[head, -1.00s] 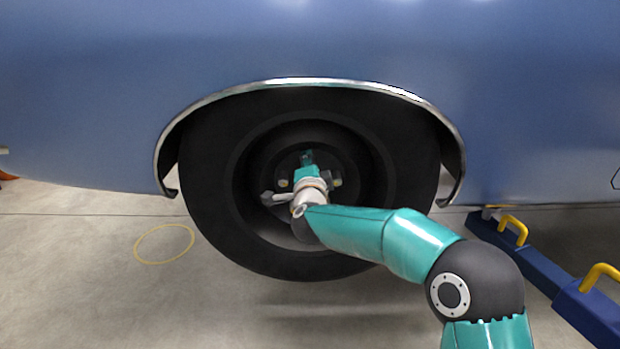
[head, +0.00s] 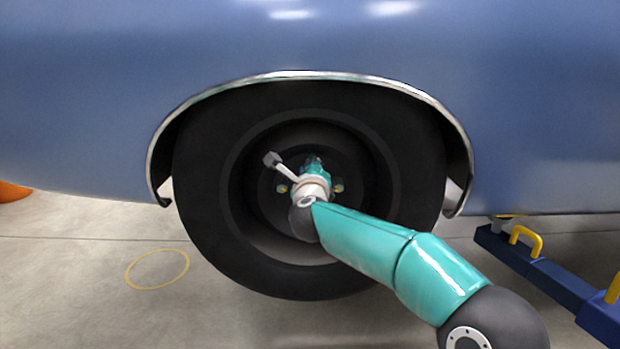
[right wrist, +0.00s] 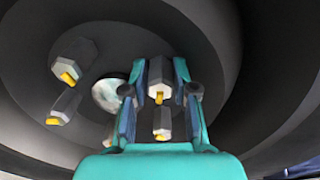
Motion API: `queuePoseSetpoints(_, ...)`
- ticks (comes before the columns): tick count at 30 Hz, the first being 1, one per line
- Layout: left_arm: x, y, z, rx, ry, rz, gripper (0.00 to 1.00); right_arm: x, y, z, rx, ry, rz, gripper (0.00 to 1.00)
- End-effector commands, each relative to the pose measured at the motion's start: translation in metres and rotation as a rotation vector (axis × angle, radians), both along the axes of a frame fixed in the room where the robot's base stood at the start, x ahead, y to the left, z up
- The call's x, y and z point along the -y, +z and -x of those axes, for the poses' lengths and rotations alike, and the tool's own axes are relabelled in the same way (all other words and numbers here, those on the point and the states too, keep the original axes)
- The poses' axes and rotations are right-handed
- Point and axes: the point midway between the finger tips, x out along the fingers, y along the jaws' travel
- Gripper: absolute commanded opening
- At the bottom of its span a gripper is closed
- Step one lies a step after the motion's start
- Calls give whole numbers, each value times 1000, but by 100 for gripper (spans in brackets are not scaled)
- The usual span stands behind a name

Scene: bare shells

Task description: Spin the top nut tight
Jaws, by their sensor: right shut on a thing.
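The wheel (head: 205,215) sits in the blue car's arch, with its hub recessed and partly hidden by my right arm. My right gripper (right wrist: 159,85) reaches into the recess; in the head view its fingers (head: 313,165) are at the top of the hub. In the right wrist view the two fingers are shut on a grey hex nut (right wrist: 158,72) with a yellow stud tip, which appears to be the top nut. Other nuts show at the left (right wrist: 72,58), below that (right wrist: 63,103), and between the finger bases (right wrist: 162,124). My left gripper is not in view.
A round silver hub centre (right wrist: 106,95) lies left of the fingers. The wheel's deep dark rim surrounds the gripper. A blue lift arm with yellow handles (head: 527,240) is on the floor at right. A yellow ring (head: 157,269) marks the floor at left.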

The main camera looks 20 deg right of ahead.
Motion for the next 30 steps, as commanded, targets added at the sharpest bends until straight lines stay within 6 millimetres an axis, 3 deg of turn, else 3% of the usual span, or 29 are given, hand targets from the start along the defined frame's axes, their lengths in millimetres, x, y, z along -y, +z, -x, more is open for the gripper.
queuePoseSetpoints(1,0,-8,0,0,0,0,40,2,-10,-1,3,-6,-49,0)
queuePoseSetpoints(18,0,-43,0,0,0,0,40,1,-10,-1,145,-5,-546,0)
queuePoseSetpoints(30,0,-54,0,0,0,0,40,1,-9,-1,200,-6,-738,0)
